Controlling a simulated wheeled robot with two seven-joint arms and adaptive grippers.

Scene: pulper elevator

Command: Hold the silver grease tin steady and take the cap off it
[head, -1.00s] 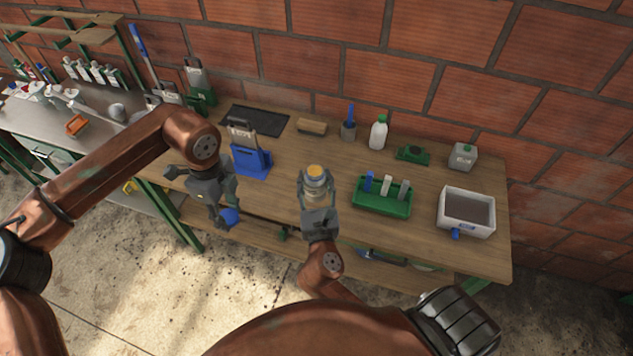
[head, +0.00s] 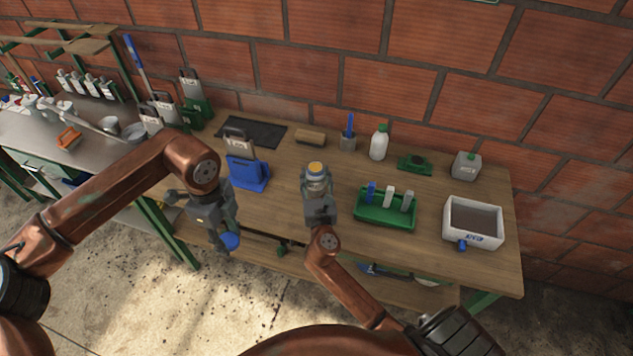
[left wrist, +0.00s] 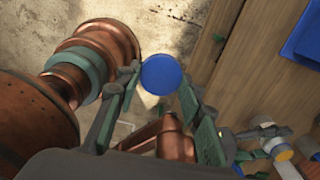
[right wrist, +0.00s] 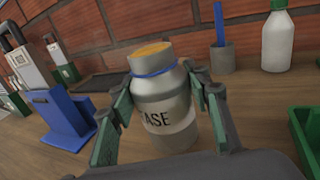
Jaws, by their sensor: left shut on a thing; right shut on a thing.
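The silver grease tin (head: 317,186) is upright over the bench, with its orange-yellow top uncovered. In the right wrist view the tin (right wrist: 168,112) has a blue ring at its neck and lettering ending in "EASE". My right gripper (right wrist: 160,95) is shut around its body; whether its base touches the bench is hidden. The blue cap (left wrist: 161,74) is a round disc between the fingertips of my left gripper (left wrist: 160,82), which is shut on it. In the head view the cap (head: 230,241) is off the tin, left of it and in front of the bench edge.
A blue holder (head: 247,174) stands left of the tin and a green tray (head: 386,210) with several upright items stands right of it. Further right is a white bin (head: 473,222). A white bottle (head: 379,143) and a brush pot (head: 348,142) stand behind, near the brick wall.

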